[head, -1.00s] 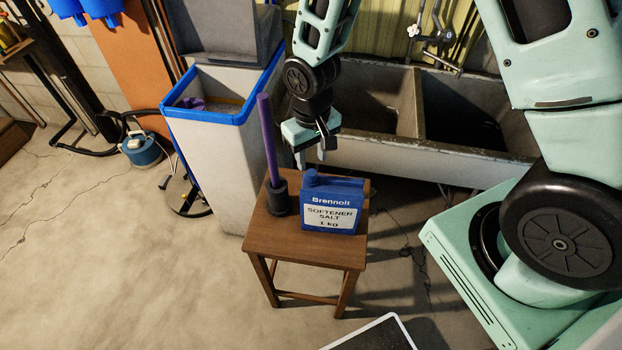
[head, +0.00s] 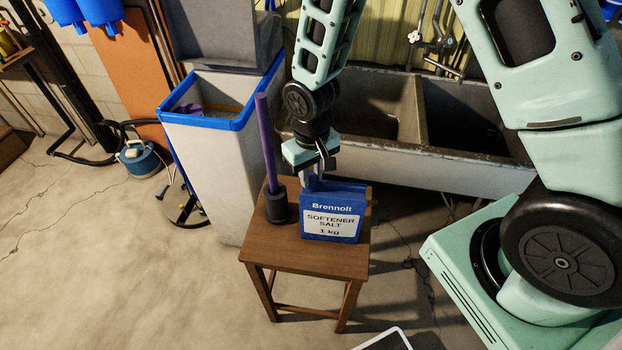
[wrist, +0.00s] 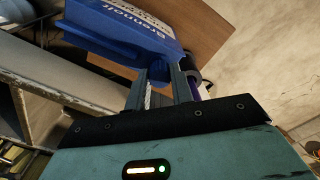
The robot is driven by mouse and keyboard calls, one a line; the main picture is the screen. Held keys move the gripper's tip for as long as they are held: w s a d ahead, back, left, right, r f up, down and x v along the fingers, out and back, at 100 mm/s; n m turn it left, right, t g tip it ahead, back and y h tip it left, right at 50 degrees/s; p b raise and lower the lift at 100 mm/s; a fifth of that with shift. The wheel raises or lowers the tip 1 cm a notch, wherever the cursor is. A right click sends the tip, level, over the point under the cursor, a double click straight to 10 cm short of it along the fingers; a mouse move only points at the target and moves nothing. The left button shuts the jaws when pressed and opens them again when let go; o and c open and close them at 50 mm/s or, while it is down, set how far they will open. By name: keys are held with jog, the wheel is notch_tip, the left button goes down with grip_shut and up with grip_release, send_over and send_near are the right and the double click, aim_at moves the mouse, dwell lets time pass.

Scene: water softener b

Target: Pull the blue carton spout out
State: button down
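The blue salt carton (head: 331,221), with a white label reading "Brennolt Softener Salt 1 kg", stands upright on the wooden stool. My gripper (head: 314,182) points down at the carton's upper left end, where the spout is. It hides most of the spout in the head view. In the wrist view the carton (wrist: 130,22) is at the top, and a darker blue part (wrist: 105,48) runs along its near side towards my fingers. My fingers (wrist: 164,84) are apart with a gap between them. Whether they touch the spout cannot be told.
A purple rod stands in a dark round holder (head: 277,207) on the stool (head: 300,250), close left of the carton. A tall bin with a blue rim (head: 238,122) stands behind at left. A concrete sink (head: 400,163) is behind the stool.

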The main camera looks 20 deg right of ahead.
jog(key=shift+r+p, duration=0.45)
jog(key=shift+r, duration=0.05)
jog(key=c, duration=1.1)
grip_release()
jog(key=shift+c, duration=0.2)
notch_tip(320, 180, up, 17)
jog(key=b, duration=0.3)
jog(key=s+a+f+n+b, duration=0.1)
jog(key=s+a+n, duration=0.2)
jog(key=s, duration=0.7)
jog(key=s+a+f+n+b, duration=0.2)
jog(key=s+a+n, duration=0.1)
jog(key=s, duration=0.7)
jog(key=shift+a+f+y, duration=0.15)
jog(key=shift+f+y, duration=0.15)
